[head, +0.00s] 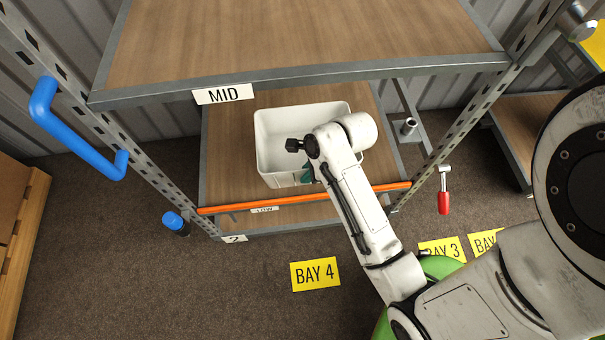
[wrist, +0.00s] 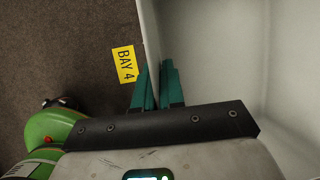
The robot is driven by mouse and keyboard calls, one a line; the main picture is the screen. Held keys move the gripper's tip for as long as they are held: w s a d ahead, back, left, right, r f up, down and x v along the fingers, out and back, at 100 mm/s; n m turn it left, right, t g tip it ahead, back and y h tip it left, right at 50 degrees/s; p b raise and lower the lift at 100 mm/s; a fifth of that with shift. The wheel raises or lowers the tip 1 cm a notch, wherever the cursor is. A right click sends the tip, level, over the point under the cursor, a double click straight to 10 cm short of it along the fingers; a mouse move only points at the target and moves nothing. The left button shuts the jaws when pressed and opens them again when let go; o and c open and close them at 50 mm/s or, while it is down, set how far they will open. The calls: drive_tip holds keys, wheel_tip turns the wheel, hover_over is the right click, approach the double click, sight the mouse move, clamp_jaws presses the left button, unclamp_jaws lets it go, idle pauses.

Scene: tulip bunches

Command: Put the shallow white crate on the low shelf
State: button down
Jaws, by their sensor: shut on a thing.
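The shallow white crate (head: 270,150) is over the wooden board of the low shelf (head: 222,172), behind the orange front bar. I cannot tell whether it rests on the board or is held just above it. My gripper (head: 307,173) is at its front wall, partly hidden by my wrist in the head view. In the wrist view my gripper's teal fingers (wrist: 157,85) are shut on the wall of the crate (wrist: 149,35), one on each side. The inside of the crate looks empty where it shows.
The MID shelf (head: 300,40) lies above the low shelf. An orange bar (head: 240,206) runs along the low shelf's front. A blue handle (head: 75,130) sticks out on the left post, and a red-handled lever (head: 444,200) hangs by the right post.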

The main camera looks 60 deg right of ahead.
drive_tip(key=f, duration=0.1)
drive_tip(key=w+d+f, duration=0.1)
drive_tip(key=w+d+f+b, duration=0.1)
drive_tip(key=shift+w+f, duration=0.15)
drive_tip(key=shift+f, duration=0.25)
drive_tip(key=shift+w+d+f+b, duration=0.1)
drive_tip(key=shift+f+b, duration=0.2)
drive_tip(key=shift+f, duration=0.6)
drive_tip(key=shift+w+d+f+b, duration=0.1)
drive_tip(key=shift+f+b, duration=0.2)
drive_tip(key=shift+f, duration=0.55)
drive_tip(key=shift+a+f, duration=0.1)
drive_tip(key=c, duration=1.2)
unclamp_jaws()
drive_tip(key=shift+c, duration=0.2)
drive_tip(key=p+v, duration=0.4)
drive_tip(key=v, duration=0.7)
drive_tip(key=s+a+n+g+h, duration=0.1)
drive_tip(key=s+a+n, duration=0.3)
drive_tip(key=n, duration=1)
drive_tip(key=s+a+r+n+g+h, duration=0.1)
drive_tip(key=a+n, duration=0.4)
drive_tip(key=n, duration=0.8)
drive_tip(key=s+g, duration=0.1)
drive_tip(key=s, duration=0.1)
drive_tip(key=shift+s+a+r+n, duration=0.35)
drive_tip(key=shift+s+a+n, duration=0.05)
